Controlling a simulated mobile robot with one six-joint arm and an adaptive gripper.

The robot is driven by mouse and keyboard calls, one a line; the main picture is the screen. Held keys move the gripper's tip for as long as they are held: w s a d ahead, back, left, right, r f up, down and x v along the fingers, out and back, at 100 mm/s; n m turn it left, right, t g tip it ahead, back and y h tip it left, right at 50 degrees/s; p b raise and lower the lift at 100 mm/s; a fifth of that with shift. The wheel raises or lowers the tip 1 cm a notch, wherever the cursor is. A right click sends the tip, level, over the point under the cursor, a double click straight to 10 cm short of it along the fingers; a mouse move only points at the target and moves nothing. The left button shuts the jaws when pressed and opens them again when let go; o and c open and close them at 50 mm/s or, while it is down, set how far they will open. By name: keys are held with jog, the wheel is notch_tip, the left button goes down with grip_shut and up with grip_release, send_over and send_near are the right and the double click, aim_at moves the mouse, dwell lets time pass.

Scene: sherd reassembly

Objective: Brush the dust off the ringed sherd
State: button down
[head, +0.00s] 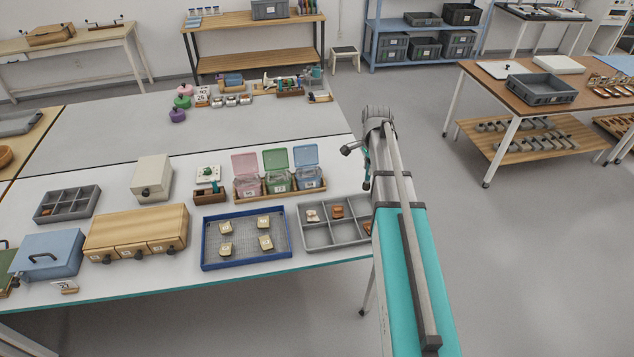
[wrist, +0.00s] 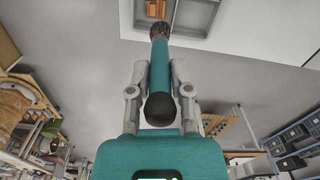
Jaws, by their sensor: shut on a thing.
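My gripper (wrist: 159,78) is shut on the teal handle of a brush (wrist: 160,62) in the wrist view. The brush's brown bristles point up the picture, toward a grey sectioned tray (wrist: 190,16) with an orange-brown sherd (wrist: 129,10) in it. I cannot tell whether the bristles touch anything. In the head view the brush (head: 367,174) hangs beside my arm, near the right end of the grey tray (head: 318,239). That tray holds a pale sherd (head: 313,215), an orange sherd (head: 338,212) and another sherd (head: 367,228) partly hidden by my arm. I see no ring on any sherd.
A blue-rimmed tray (head: 205,244) with several pale pieces stands left of the grey tray. Behind them are lidded pink, green and blue boxes (head: 278,181). A wooden drawer box (head: 135,228) is farther left. The table's front edge is close to both trays.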

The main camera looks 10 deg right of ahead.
dwell(0.3)
jog(key=w+a+f+b, duration=0.5)
jog(key=a+f+b, duration=0.1)
jog(key=a, duration=0.2)
jog(key=w+a+f+n+b, duration=0.1)
jog(key=w+a+f+b, duration=0.4)
jog(key=a, duration=0.3)
jog(key=shift+w+f+n+b, duration=0.3)
jog(key=shift+f+b, duration=0.55)
